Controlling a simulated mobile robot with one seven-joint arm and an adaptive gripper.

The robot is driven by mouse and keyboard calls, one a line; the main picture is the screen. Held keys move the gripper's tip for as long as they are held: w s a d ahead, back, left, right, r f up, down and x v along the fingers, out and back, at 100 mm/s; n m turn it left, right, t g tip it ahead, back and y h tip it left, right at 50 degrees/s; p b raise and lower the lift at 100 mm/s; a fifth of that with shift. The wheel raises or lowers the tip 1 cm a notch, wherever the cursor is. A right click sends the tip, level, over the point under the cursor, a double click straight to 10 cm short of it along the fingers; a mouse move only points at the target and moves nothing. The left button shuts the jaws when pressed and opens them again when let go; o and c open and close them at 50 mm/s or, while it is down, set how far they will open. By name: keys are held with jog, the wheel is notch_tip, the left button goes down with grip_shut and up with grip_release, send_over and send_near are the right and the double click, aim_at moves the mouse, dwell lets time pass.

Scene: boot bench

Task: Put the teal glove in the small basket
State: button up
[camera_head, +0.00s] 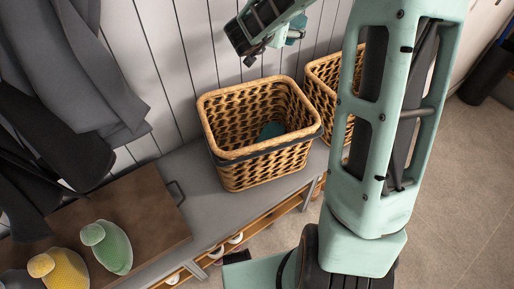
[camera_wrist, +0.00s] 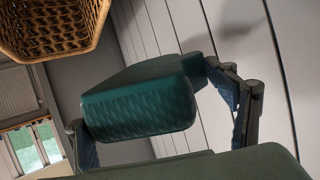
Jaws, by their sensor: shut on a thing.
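My gripper (camera_head: 272,40) is high in the head view, above and behind the front wicker basket (camera_head: 222,172). In the wrist view my gripper (camera_wrist: 163,108) is shut on the teal glove (camera_wrist: 140,107), with one finger on each side of it. Only a small teal part of the glove (camera_head: 294,30) shows at the gripper in the head view. The front basket stands on the grey bench. A second wicker basket (camera_head: 321,72) stands behind it to the right, partly hidden by my arm. A dark teal thing (camera_head: 270,130) lies inside the front basket.
Grey and black coats (camera_head: 75,70) hang at the left. A panelled wall (camera_head: 165,60) rises behind the baskets.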

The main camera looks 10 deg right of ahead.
jog(key=d+m+g, duration=0.1)
jog(key=s+d+f+m+g+h+p, duration=0.1)
jog(key=m+g, duration=0.1)
jog(key=d+m+g+h+p, duration=0.1)
jog(key=m, duration=0.1)
jog(key=shift+s+d+f+g, duration=0.1)
jog(key=shift+s+f+g, duration=0.1)
jog(key=shift+g, duration=0.2)
jog(key=s+a+f+m+g+p, duration=0.4)
jog(key=s+a+f+m+g, duration=0.4)
jog(key=s+m, duration=0.25)
notch_tip(320, 180, down, 18)
jog(key=b, duration=0.4)
jog(key=shift+s+y, duration=0.4)
jog(key=shift+s, duration=0.05)
jog(key=shift+a+f+n, duration=0.1)
jog(key=shift+f+n, duration=0.25)
jog(key=shift+f, duration=0.25)
jog(key=o, duration=1.1)
jog(key=shift+o, duration=0.2)
